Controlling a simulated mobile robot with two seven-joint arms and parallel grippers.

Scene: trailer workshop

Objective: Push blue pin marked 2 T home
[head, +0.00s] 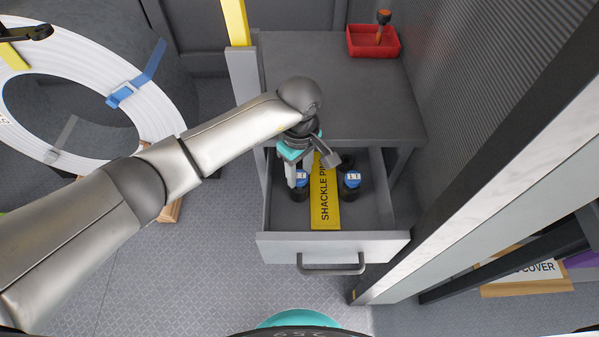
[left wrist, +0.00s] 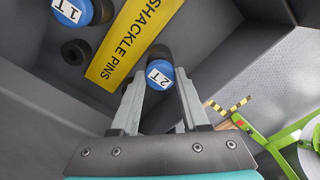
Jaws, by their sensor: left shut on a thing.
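The blue pin marked 2 T (left wrist: 160,76) has a white label on its blue top and a dark collar (left wrist: 158,52) at its lower end. In the head view this pin (head: 302,179) stands in the left part of the open drawer. My left gripper (left wrist: 161,84) is shut on it, one finger on each side; its fingers (head: 296,176) point down into the drawer in the head view. How deep the pin sits cannot be told. A second blue pin marked 1 T (left wrist: 70,12) stands across the label, at the right in the head view (head: 351,181). My right gripper is not in view.
A yellow SHACKLE PINS label (head: 324,200) lies between the pins. An empty black ring (left wrist: 76,52) is near pin 1 T. The drawer front (head: 333,246) and walls surround them; the grey bench top (head: 350,95) is behind, with a red tray (head: 373,42).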

